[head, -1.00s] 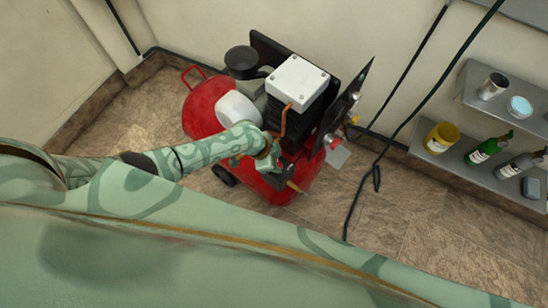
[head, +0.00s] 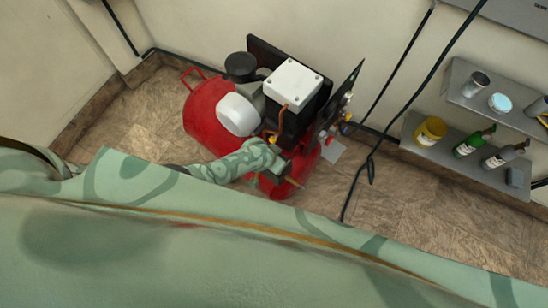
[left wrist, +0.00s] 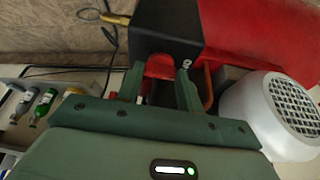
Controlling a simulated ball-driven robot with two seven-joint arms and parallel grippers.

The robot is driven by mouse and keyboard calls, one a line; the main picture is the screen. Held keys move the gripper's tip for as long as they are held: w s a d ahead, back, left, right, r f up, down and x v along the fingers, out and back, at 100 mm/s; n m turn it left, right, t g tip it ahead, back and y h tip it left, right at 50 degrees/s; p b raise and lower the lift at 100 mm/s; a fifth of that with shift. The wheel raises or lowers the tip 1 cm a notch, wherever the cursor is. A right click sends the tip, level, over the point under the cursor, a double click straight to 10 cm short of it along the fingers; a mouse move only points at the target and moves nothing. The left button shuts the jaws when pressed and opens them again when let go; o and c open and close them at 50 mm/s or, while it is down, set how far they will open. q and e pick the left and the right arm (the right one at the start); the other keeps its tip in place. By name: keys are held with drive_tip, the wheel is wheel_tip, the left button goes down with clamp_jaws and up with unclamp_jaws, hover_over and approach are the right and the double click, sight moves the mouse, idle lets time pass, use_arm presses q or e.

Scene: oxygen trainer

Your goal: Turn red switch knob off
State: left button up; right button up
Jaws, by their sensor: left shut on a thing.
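The red switch knob (left wrist: 160,66) shows in the left wrist view at the near side of a black switch box (left wrist: 168,30). My left gripper (left wrist: 158,76) has one finger on each side of the knob and is shut on it. In the head view my left gripper (head: 277,172) is at the near side of the red compressor (head: 210,118); the knob is hidden there by my gripper and arm. My right gripper is in neither view.
A white cylinder head (head: 292,84) and a round white part (head: 238,115) are on the compressor close to my arm. A shelf (head: 415,133) with bottles and cans is on the right wall. A dark hose (head: 372,172) hangs between. Tiled floor at the lower right is clear.

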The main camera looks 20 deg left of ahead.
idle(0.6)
use_arm(q)
drive_tip(key=o, duration=1)
drive_tip(key=shift+r, duration=0.1)
drive_tip(key=p+v, duration=1.2)
drive_tip(key=v, duration=0.4)
drive_tip(key=shift+s+d, duration=0.1)
